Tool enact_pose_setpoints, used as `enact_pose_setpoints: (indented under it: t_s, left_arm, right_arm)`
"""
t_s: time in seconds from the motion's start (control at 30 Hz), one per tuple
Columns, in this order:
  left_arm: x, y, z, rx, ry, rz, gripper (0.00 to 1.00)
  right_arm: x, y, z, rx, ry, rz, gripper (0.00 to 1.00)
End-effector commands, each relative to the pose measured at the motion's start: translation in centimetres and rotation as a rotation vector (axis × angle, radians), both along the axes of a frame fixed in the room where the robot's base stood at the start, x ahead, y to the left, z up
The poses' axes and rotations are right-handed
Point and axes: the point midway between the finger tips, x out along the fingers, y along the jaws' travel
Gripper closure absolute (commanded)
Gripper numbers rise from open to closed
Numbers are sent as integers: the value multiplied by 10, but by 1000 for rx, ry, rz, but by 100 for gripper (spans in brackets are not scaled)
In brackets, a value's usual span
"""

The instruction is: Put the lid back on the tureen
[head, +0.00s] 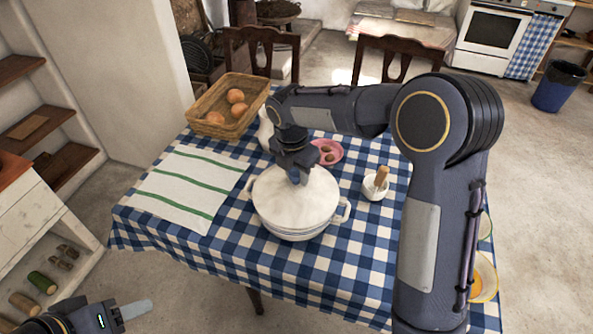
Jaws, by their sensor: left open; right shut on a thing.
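The white tureen (291,235) with two side handles and a blue band stands on the checked tablecloth, mid-table. Its white domed lid (278,200) is over the opening and covers it from this angle. I cannot tell whether its rim sits fully flush. My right gripper (300,177) points down at the lid's top and is shut on the lid's knob, which is mostly hidden by the fingers. My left gripper (125,312) is open and empty at the lower left, away from the table.
A wicker basket (219,128) of brown round items, a green-striped cloth (185,186), a pink dish (333,158) and a mortar (373,190) with a pestle surround the tureen. A bowl with orange contents (485,280) is partly behind my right arm. Chairs stand behind the table.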

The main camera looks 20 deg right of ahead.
Motion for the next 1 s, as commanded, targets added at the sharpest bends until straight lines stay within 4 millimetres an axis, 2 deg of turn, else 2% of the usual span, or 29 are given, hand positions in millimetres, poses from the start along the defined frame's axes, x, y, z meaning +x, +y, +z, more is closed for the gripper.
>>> enact_pose_setpoints:
  t_s: [0.13, 0.17, 0.33, 0.53, 0.7, 1.0]
  left_arm:
    - [0, 0, 0, 0, 0, 0, 45]
    - [0, 0, 0, 0, 0, 0, 45]
    - [0, 0, 0, 0, 0, 0, 45]
    - [0, 0, 0, 0, 0, 0, 45]
    - [0, 0, 0, 0, 0, 0, 45]
    - [0, 0, 1, 0, 0, 0, 45]
  right_arm:
    - [0, 0, 1, 0, -2, 0, 100]
    - [0, 0, 1, 0, -1, 0, 63]
    - [0, 0, 1, 0, -1, 0, 41]
    - [0, 0, -1, -1, 2, 0, 40]
    - [0, 0, 0, -1, 1, 0, 19]
    - [0, 0, 1, 0, 0, 0, 19]
